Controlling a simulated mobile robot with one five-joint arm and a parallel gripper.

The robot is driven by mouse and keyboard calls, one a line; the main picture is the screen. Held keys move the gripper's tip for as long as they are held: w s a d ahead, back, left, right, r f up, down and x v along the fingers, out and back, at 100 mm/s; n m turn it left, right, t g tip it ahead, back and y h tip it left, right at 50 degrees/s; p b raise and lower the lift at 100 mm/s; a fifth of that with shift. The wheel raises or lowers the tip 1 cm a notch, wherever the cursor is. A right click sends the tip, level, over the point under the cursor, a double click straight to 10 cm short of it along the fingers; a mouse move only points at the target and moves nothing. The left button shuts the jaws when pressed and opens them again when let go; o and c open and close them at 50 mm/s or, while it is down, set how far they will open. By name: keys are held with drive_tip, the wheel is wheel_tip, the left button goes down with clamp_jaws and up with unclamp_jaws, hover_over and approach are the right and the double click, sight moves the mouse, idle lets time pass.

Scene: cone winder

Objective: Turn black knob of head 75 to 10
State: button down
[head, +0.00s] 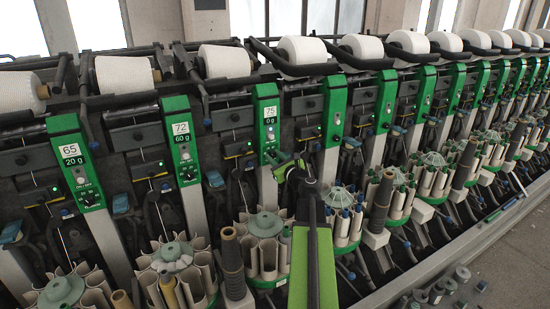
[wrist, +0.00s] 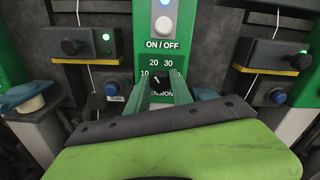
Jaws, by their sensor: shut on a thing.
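Head 75 (head: 267,115) is a green panel with a small screen that reads 75 and 0 g. Its black knob (wrist: 158,79) shows in the wrist view, below the ON / OFF button, on a dial printed 10, 20 and 30. A short light mark on the knob points up and left, roughly toward the 10. My gripper (wrist: 164,84) is shut on the knob, one grey-green finger on each side. In the head view my gripper (head: 278,161) reaches the lower part of the panel and hides the knob. The right finger covers part of the dial.
Head 72 (head: 182,145), reading 60 g, and head 65 (head: 74,160), reading 20 g, stand to the left. More green heads run off to the right.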

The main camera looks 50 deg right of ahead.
drive_tip(key=n, duration=0.4)
drive_tip(key=shift+a+f+n, duration=0.1)
drive_tip(key=shift+n, duration=1.8)
drive_tip(key=c, duration=1.1)
unclamp_jaws()
drive_tip(key=shift+s, duration=0.1)
